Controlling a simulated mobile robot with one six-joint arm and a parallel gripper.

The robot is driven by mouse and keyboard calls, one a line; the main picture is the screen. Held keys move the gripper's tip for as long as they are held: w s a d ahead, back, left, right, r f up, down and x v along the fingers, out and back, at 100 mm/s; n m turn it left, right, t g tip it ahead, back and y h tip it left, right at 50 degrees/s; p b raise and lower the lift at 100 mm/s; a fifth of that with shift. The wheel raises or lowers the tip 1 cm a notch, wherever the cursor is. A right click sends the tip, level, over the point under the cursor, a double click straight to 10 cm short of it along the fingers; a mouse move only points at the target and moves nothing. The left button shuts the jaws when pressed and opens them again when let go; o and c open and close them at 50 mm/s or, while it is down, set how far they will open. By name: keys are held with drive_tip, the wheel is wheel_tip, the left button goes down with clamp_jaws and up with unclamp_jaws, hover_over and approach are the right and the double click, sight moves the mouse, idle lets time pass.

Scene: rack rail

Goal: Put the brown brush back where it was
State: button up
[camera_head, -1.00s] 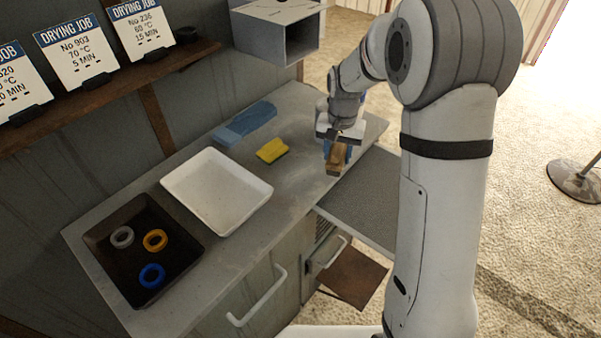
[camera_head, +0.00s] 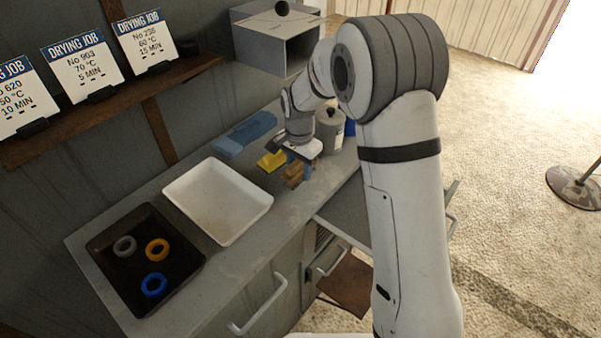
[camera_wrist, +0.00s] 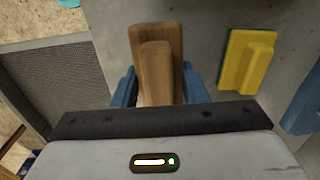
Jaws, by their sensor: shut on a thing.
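The brown brush (camera_head: 292,174) is a wooden block with a raised grip. It also shows in the wrist view (camera_wrist: 158,50), between the two blue fingers. My gripper (camera_head: 297,168) is shut on it, over the grey worktop (camera_head: 285,205) near the yellow brush. In the wrist view my gripper (camera_wrist: 158,88) has one finger on each side of the brush's grip. I cannot tell whether the brush touches the worktop. The brush's underside is hidden.
The yellow brush (camera_head: 271,161) lies just left of the brown one, with a blue object (camera_head: 246,133) behind. A white tray (camera_head: 218,200) and a black tray (camera_head: 105,262) with three rings stand left. A grey canister (camera_head: 330,130) stands behind my gripper. An open drawer (camera_head: 345,215) juts out at right.

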drive_tip(key=shift+f, duration=1.25)
drive_tip(key=shift+f, duration=0.2)
drive_tip(key=o, duration=1)
